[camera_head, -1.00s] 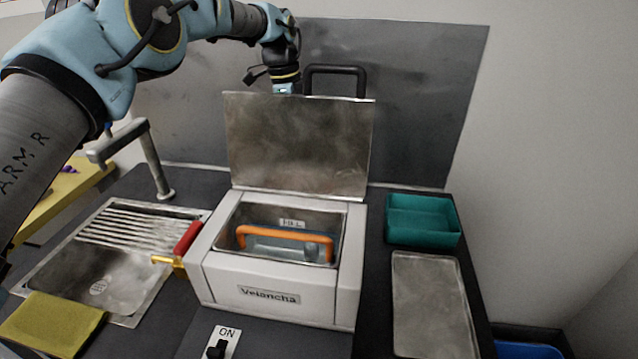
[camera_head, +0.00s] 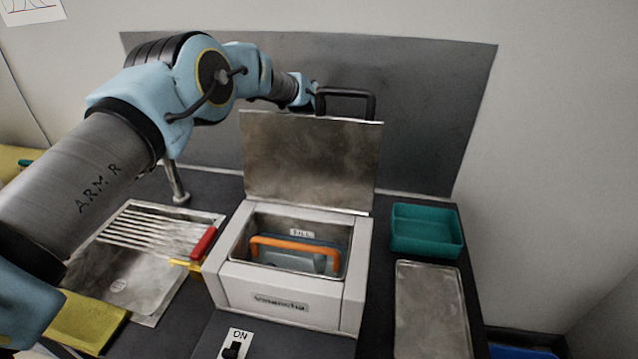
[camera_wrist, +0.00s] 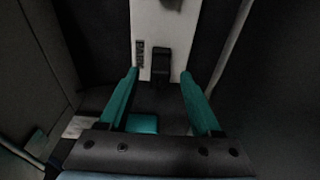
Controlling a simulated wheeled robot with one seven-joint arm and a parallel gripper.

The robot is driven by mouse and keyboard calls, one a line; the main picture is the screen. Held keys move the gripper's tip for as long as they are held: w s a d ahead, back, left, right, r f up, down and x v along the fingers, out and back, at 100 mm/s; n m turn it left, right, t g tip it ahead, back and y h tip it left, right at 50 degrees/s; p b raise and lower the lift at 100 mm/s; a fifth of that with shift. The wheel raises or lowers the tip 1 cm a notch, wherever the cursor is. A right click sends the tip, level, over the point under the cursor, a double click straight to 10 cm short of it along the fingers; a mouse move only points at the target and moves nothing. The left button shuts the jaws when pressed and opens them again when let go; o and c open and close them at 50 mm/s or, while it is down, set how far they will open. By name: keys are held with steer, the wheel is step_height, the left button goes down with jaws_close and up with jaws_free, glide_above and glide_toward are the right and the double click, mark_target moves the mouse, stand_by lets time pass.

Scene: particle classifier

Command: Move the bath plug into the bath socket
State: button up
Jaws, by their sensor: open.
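In the wrist view, a black plug-like block (camera_wrist: 161,66) sits on a white panel (camera_wrist: 152,25) with a small upright label that I cannot read surely. It looks like the bath plug. In the head view my gripper is hidden behind the raised lid (camera_head: 310,160).
A white bath (camera_head: 285,307) with an orange-handled item (camera_head: 295,244) inside stands under the lid. The lid's black handle (camera_head: 345,92) rises near my wrist.

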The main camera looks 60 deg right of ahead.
steer(key=shift+c, duration=0.4)
jaws_close()
